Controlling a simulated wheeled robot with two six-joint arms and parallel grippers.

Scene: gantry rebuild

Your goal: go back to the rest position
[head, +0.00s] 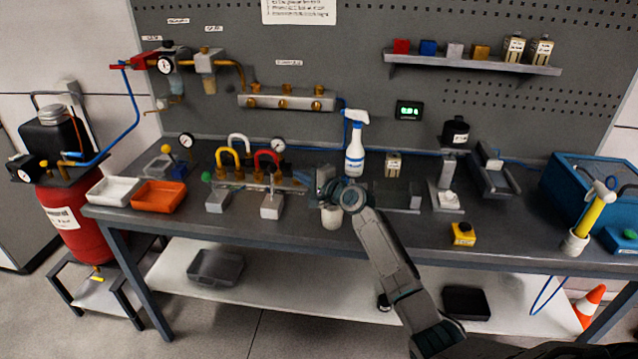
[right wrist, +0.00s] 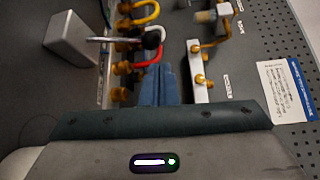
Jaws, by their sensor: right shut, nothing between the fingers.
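My right gripper (head: 323,180) is over the middle of the workbench (head: 400,245), at the right end of the brass-fitted manifold (head: 258,184). Its arm reaches up from the lower right. In the right wrist view the two blue-grey fingers (right wrist: 158,82) are together with nothing between them. The red hose loop (right wrist: 148,60) shows just beyond their tips; whether they touch cannot be told. My left gripper is not in view.
A spray bottle (head: 355,150) stands just behind the gripper, and a white cup (head: 331,217) sits in front. Grey blocks (head: 272,206) stand to the left. A yellow box (head: 463,234) lies right. The bench's front edge between cup and yellow box is partly covered by my arm.

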